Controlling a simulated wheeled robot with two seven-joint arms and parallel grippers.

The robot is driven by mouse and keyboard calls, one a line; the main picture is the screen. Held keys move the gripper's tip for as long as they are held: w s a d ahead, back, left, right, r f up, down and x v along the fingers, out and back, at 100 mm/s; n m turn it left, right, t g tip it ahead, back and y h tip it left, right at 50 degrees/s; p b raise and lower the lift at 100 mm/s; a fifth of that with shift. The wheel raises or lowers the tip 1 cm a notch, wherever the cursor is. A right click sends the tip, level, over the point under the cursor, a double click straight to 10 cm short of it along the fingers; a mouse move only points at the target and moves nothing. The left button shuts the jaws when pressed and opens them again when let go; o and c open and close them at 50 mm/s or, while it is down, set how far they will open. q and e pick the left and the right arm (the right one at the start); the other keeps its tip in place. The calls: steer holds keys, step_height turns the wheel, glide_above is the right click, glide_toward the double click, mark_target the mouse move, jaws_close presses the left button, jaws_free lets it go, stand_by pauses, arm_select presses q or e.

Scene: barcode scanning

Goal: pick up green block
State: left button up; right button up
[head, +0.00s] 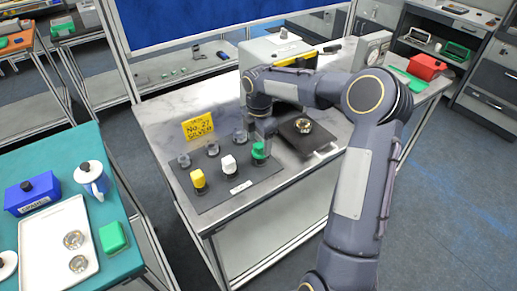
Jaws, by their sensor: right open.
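A green block (259,152) stands upright on a dark mat (210,199) on the marble-topped table. My right gripper (262,138) points down right at the top of this block, with its jaws open. The fingers are small and partly blend with the block, so I cannot tell whether they touch it. A second green block-like piece (113,237) lies on the teal table at the left. My left gripper is not in view.
On the mat stand a yellow piece (198,180), a white piece (229,164) and several clear ones. A yellow sign (198,127) stands behind them. A dark scale-like plate (296,139) with a shiny item is to the right. A white tray (36,231) lies on the teal table.

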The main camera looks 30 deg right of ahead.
steer(key=shift+f, duration=1.3)
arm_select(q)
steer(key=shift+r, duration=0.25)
arm_select(e)
steer(key=c, duration=1.1)
